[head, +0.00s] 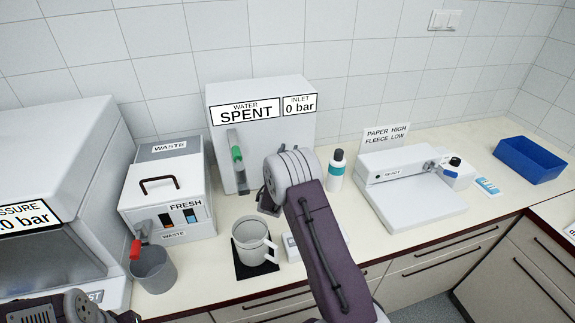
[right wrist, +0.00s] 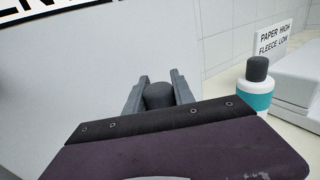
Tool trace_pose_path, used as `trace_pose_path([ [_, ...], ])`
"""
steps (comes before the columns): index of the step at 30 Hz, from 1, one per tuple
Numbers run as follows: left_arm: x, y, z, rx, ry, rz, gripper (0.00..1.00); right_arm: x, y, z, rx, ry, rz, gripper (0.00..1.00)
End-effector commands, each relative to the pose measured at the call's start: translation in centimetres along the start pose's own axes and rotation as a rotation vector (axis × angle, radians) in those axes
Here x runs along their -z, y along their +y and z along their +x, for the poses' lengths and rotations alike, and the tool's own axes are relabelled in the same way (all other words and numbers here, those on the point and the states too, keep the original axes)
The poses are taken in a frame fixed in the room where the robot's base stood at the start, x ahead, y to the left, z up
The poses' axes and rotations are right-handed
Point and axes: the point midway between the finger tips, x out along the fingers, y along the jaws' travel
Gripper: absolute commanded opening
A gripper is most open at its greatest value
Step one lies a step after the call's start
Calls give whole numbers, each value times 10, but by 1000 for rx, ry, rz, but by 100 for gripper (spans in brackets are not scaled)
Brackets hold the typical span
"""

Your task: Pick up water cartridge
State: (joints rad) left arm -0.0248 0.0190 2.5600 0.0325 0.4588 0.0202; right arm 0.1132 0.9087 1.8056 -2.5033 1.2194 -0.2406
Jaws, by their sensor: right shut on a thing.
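The water unit (head: 283,142) is a white box against the wall, with labels reading "WATER SPENT" and "INLET 0 bar". A green-tipped handle (head: 237,154) sits on its front. My right gripper (right wrist: 159,92) is close to the front of the unit and shut on the water cartridge (right wrist: 158,97). Only the cartridge's dark grey round end shows between the two fingers; the rest is hidden. In the head view my right forearm hides most of this gripper and the cartridge. Part of my left arm shows at the lower left, but its gripper fingers do not.
A white pitcher (head: 248,241) stands on a dark mat in front of the unit. A teal-labelled bottle (head: 337,170) stands right of my wrist. The waste box (head: 170,203), a grey cup (head: 154,270), a sealer machine (head: 408,180) and a blue tray (head: 530,160) are around.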

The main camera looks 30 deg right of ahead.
Motion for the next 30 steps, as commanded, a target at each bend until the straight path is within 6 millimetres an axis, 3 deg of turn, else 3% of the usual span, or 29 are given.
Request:
trace_pose_path([
  [8,0,0,3,0,0,0,36,-37,0,0,0,-9,4,0],
  [30,0,0,2,0,0,0,36,-219,2,0,1,-8,5,0],
])
